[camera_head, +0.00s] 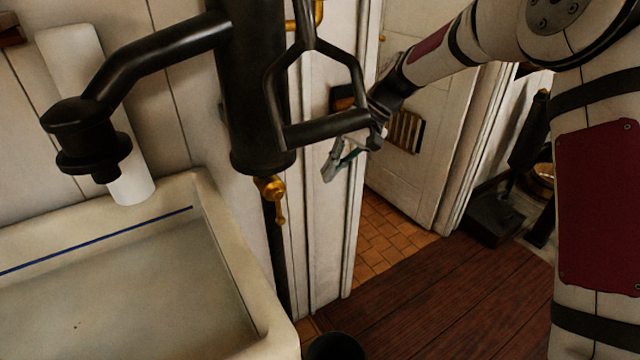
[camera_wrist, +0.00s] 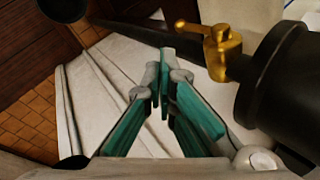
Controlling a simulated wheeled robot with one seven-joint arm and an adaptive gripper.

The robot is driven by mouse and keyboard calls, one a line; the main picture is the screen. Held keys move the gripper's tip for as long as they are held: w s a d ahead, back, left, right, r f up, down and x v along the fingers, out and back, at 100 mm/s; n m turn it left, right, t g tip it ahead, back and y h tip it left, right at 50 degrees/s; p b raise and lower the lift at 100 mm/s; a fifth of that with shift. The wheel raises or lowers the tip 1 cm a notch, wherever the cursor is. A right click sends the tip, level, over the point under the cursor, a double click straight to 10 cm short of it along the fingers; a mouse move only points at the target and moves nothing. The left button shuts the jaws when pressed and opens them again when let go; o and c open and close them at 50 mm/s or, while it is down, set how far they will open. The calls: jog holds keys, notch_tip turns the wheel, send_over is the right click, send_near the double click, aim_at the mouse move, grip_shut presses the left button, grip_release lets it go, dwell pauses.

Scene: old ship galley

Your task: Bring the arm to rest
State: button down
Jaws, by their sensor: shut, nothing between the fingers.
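My gripper (camera_head: 338,163) shows in the head view just below the black pump handle (camera_head: 325,132), in front of the white door frame. My forearm reaches to it from the upper right, partly hidden behind the handle. In the wrist view my gripper (camera_wrist: 163,60) has its teal finger pads together at the tips, with nothing between them. It is shut and empty. Whether it touches the handle or the frame I cannot tell.
A black pump (camera_head: 255,90) with a brass tap (camera_head: 270,188) stands left of my gripper. The brass tap shows close by in the wrist view (camera_wrist: 215,48). A pale sink (camera_head: 235,250) fills the lower left. The wooden floor (camera_head: 450,300) at lower right is mostly clear.

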jog(key=shift+d+r, duration=0.25)
jog(key=shift+r, duration=0.15)
